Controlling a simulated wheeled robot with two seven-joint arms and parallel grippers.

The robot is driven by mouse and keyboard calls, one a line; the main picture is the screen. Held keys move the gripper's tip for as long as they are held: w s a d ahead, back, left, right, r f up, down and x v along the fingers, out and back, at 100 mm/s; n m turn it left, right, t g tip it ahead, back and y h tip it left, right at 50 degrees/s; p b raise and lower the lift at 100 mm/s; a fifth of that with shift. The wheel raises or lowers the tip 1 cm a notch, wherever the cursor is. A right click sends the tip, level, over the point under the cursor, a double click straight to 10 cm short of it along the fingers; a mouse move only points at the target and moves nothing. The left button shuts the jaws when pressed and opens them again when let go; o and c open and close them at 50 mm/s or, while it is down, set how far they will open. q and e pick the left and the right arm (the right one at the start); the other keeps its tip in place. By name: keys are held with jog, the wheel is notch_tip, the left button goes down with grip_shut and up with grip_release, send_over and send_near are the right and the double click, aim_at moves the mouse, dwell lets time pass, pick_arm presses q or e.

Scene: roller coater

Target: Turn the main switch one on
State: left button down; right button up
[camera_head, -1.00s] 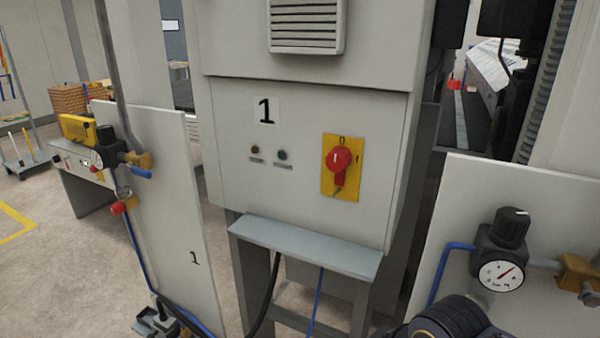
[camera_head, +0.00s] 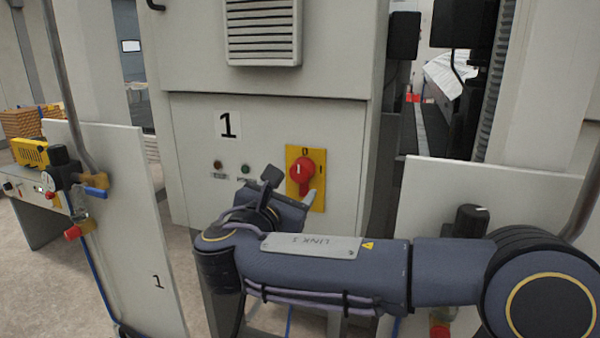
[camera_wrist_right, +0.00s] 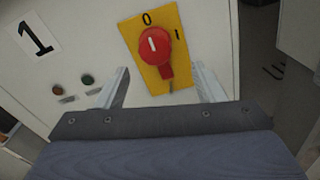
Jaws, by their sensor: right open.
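My right gripper (camera_head: 291,187) is open in front of the lower part of the switch. In the right wrist view its two fingers (camera_wrist_right: 161,80) stand apart, left and right of the yellow plate. I cannot tell whether they touch anything. My left gripper is out of view.
A red lamp (camera_head: 217,164) and a green lamp (camera_head: 245,169) sit left of the switch. White panels stand at the left (camera_head: 125,190) and right (camera_head: 430,195). The left one carries a valve with a blue handle (camera_head: 96,192). A vent (camera_head: 262,32) sits above.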

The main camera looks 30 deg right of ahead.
aim_at(299, 174)
jog(key=x, duration=0.5)
jog(key=r+x, duration=0.1)
jog(key=x, duration=0.1)
jog(key=shift+w+d+f+p, duration=0.1)
jog(key=shift+w+d+p, duration=0.05)
jog(key=shift+w+p, duration=0.2)
jog(key=c, duration=1)
